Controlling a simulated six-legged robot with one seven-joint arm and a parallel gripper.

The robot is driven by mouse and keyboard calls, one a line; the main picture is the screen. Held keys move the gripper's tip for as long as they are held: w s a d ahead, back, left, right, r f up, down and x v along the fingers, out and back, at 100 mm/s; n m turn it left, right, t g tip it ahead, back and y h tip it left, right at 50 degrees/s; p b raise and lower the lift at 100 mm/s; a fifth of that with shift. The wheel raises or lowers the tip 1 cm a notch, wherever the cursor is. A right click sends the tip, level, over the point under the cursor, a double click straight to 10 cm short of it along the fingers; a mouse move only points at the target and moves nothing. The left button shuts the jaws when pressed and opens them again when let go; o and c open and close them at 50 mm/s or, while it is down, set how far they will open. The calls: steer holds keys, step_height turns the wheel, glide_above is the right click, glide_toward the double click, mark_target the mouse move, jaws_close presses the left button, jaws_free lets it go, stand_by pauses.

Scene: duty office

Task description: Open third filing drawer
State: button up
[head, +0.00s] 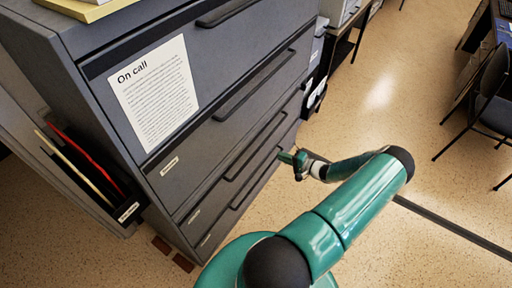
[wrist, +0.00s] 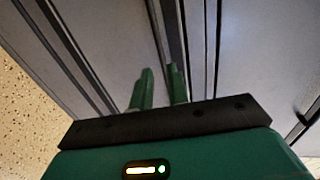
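A dark grey filing cabinet (head: 140,195) fills the left and middle of the head view, its drawers stacked and looking closed. Long dark handles run across the fronts; the third one down (head: 256,145) lies just above the lowest (head: 258,178). My gripper (head: 287,157) is at the cabinet front, near the right ends of these two lower handles.
An "On call" sheet (head: 153,92) is fixed to the upper cabinet front. An open side holder with red and yellow folders (head: 82,160) stands at the left. A chair (head: 490,95) and desk are at the far right. Speckled floor (head: 420,130) is clear between.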

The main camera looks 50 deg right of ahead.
mark_target(259, 147)
steer(key=x, duration=1.3)
steer(key=shift+d+f, duration=0.1)
steer(key=shift+f, duration=0.1)
jaws_close()
